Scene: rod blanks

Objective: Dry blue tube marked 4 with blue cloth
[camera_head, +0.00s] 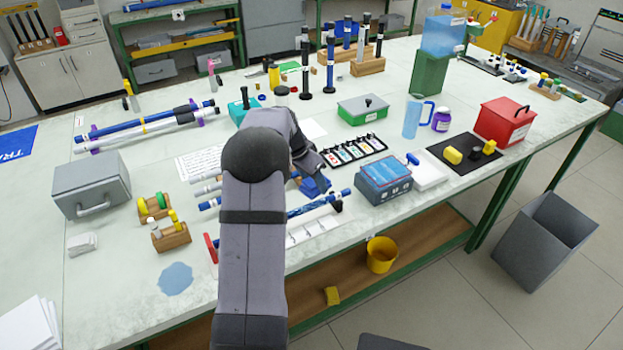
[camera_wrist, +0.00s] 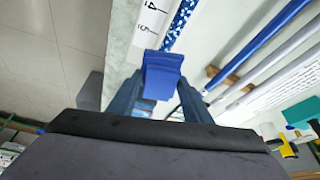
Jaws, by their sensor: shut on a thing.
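My gripper (camera_wrist: 160,95) is shut on a folded blue cloth (camera_wrist: 162,76); the cloth also shows in the head view (camera_head: 314,187). A blue tube with pale speckles like droplets (camera_wrist: 181,22) runs just beyond the cloth, beside a white number strip (camera_wrist: 150,22) showing a 4 and a 5. In the head view the speckled tube (camera_head: 308,208) lies near the table's front edge, partly hidden behind my arm. The 4 is the number closest to this tube. I cannot tell whether the cloth touches the tube.
A plain blue tube (camera_wrist: 262,38) and grey tubes lie parallel on a wooden rest (camera_wrist: 229,78). A blue box (camera_head: 384,180) stands right of the speckled tube's end. A black tray of coloured pieces (camera_head: 350,153) lies behind. A light blue patch (camera_head: 176,279) lies at front left.

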